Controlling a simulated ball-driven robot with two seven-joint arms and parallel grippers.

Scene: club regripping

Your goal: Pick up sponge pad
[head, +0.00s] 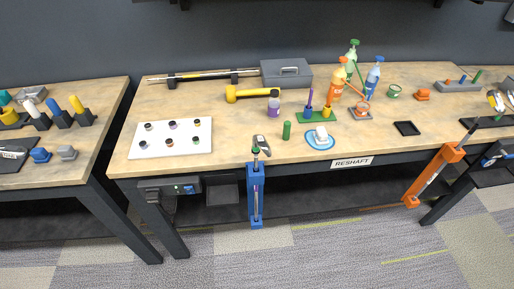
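A small pale grey-white block (321,133) rests on a rounded blue dish (312,144) near the front edge of the middle workbench. It looks most like the sponge pad, but it is too small to be sure. A small orange piece (423,95) lies farther back on the right side of the bench, and I cannot tell what it is. Neither of my grippers shows in the head view.
The middle workbench (225,115) holds a green cylinder (286,130) left of the dish, bottles, a yellow hammer-like tool (250,92), a white board (171,139) and a grey toolbox (286,73). A blue upright holder (256,195) stands at the front edge. A black tray (407,128) lies right.

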